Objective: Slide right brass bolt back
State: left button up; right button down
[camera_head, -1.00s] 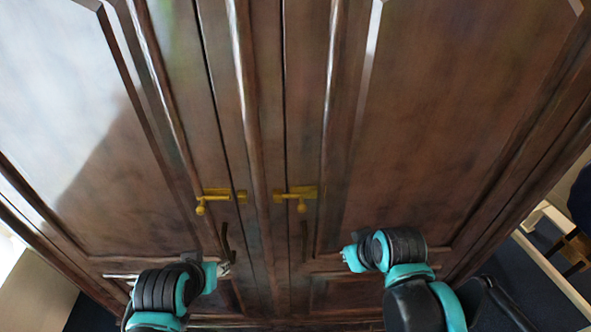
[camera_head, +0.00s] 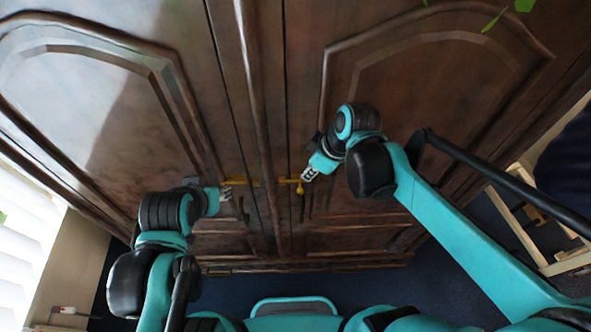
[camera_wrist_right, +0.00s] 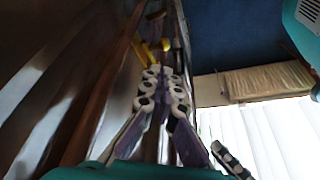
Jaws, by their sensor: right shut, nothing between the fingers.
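The right brass bolt (camera_head: 287,181) lies across the right door near the centre gap, with its knob (camera_head: 300,190) hanging down at its right end. My right gripper (camera_head: 309,174) is shut and empty, its tips close beside the knob; I cannot tell whether they touch. In the right wrist view the shut fingers (camera_wrist_right: 162,72) point at yellow brass parts (camera_wrist_right: 148,50) just beyond the tips. The left brass bolt (camera_head: 239,181) is on the left door. My left gripper (camera_head: 226,193) is by its left end, and its finger opening is too small to judge.
The dark wooden cabinet doors (camera_head: 420,90) fill the front. Dark vertical handles hang below the bolts. A pale wooden frame (camera_head: 545,230) stands at the right, and a bright window (camera_head: 35,225) is at the left. Green leaves (camera_head: 505,12) show at the top right.

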pick_arm(q)
jog(key=shift+r+p, duration=0.3)
jog(key=shift+r, duration=0.35)
pick_arm(e)
jog(key=shift+a+r, duration=0.25)
jog(key=shift+r, duration=0.3)
jog(key=shift+w+f, duration=0.1)
jog(key=shift+f, duration=0.05)
send_over(310, 183)
jog(key=s+a, duration=0.4)
jog(key=a, duration=0.1)
notch_tip(310, 183, down, 9)
pick_arm(q)
jog(key=shift+f+b, duration=0.35)
jog(key=shift+b, duration=0.05)
pick_arm(e)
jog(key=shift+w+d+f, duration=0.1)
jog(key=shift+w+d, duration=0.1)
jog(key=shift+d, duration=0.05)
pick_arm(q)
jog(key=shift+a+f+b, duration=0.2)
jog(key=shift+f+b, duration=0.1)
jog(key=shift+f, duration=0.05)
pick_arm(e)
jog(key=d, duration=0.4)
